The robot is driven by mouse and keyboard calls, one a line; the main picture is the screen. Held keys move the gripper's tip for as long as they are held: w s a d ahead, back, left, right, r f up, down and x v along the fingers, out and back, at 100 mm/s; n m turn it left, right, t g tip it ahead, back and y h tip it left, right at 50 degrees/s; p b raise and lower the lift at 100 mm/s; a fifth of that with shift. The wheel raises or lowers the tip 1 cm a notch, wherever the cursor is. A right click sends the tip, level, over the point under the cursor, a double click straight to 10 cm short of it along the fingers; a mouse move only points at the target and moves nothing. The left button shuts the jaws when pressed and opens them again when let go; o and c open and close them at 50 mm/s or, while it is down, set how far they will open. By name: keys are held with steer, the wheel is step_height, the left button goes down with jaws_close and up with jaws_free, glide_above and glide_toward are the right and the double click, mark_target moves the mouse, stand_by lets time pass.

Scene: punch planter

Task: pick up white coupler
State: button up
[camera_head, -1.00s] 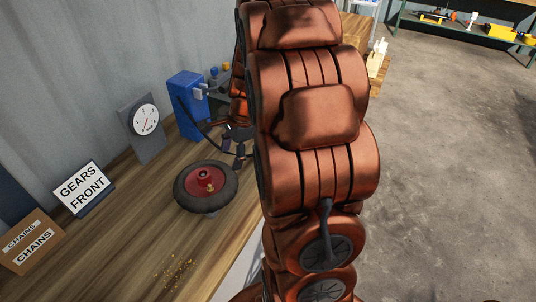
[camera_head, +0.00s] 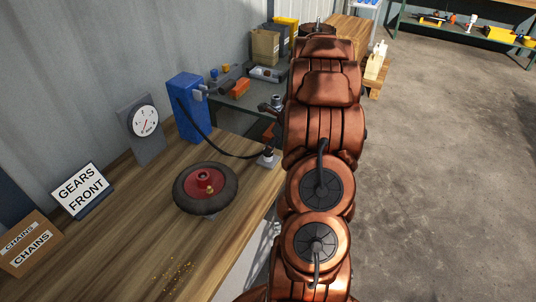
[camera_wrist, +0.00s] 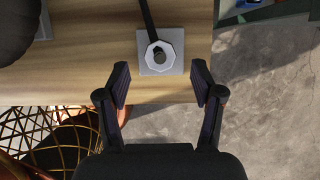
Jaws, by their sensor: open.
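In the wrist view, a pale, eight-sided coupler (camera_wrist: 160,56) sits on a square grey plate (camera_wrist: 144,68) near the bench edge. A black hose (camera_wrist: 148,16) runs to it. My gripper (camera_wrist: 160,80) is open and empty, with its fingertips either side of and just short of the plate in the picture. I cannot tell the height gap. In the head view, the plate (camera_head: 262,164) lies at the bench's right edge, with a dark fitting on it; the gripper is not clearly seen behind my arm.
A wheel (camera_head: 183,194) stands on the wooden bench (camera_head: 150,235), left of the plate. A blue box (camera_head: 186,106), a gauge (camera_head: 145,121) and signs line the back. A wire basket (camera_wrist: 50,140) is below the bench edge. Concrete floor (camera_head: 430,170) is clear at right.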

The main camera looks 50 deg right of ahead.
steer(key=shift+p+x, duration=0.55)
steer(key=shift+x, duration=2)
steer(key=shift+c, duration=0.4)
steer(key=c, duration=1.1)
steer(key=shift+r, duration=0.1)
